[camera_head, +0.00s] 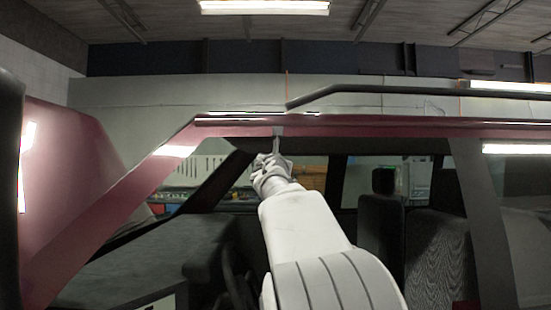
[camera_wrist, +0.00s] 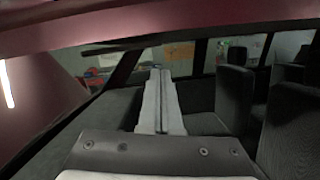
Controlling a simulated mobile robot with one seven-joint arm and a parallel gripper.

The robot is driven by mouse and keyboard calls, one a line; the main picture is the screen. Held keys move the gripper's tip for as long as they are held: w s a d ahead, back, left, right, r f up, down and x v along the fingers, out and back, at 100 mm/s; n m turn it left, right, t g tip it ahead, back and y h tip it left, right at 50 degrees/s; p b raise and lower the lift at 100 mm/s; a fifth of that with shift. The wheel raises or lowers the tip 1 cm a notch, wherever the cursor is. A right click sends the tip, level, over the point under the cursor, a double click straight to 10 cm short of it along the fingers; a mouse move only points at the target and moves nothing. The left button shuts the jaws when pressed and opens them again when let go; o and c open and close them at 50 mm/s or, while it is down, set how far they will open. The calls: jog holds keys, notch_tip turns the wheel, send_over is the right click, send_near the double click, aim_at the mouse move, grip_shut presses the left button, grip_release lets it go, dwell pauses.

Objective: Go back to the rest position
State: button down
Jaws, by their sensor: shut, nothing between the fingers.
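My gripper (camera_head: 277,145) is at the end of my raised white arm, in the middle of the camera_head view. Its fingers point up near the red roof edge of a vehicle (camera_head: 380,127). I cannot tell whether the fingertips touch the roof edge. In the camera_wrist view the two pale fingers of my gripper (camera_wrist: 158,72) lie together, with nothing between them. The red roof edge (camera_wrist: 190,22) crosses the top of that view, above the fingers.
A dark roof bar (camera_head: 400,90) runs above the roof. The slanted red windshield pillar (camera_head: 120,205) is on the left and a door pillar (camera_head: 470,220) on the right. Dark seats (camera_head: 437,250) and a dashboard (camera_head: 150,260) show inside. A ceiling lamp (camera_head: 264,7) hangs high above.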

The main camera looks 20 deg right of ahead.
jog(key=s+d+f+m+g+h, duration=0.1)
jog(key=s+d+f+m+g, duration=0.2)
jog(key=s+f+m, duration=0.45)
jog(key=s+d+f+m+g, duration=0.3)
jog(key=s+f+m, duration=0.2)
jog(key=s+m, duration=0.45)
jog(key=s+a+f+m+g+y, duration=0.2)
jog(key=s+a+f+m+y, duration=0.15)
jog(key=s+a+f, duration=0.4)
jog(key=s+a+f+m+g+y, duration=0.25)
jog(key=s+a+f+m, duration=0.25)
jog(key=s+f, duration=0.6)
jog(key=s+a+f+m+g+y, duration=0.2)
jog(key=s+a+f+m+g, duration=0.15)
jog(key=s+a+f, duration=0.4)
notch_tip(320, 180, up, 13)
jog(key=s+d+p, duration=0.1)
jog(key=p, duration=1.3)
jog(key=shift+s+f, duration=0.2)
jog(key=shift+s, duration=0.05)
jog(key=shift+s+d, duration=0.15)
jog(key=shift+d, duration=0.05)
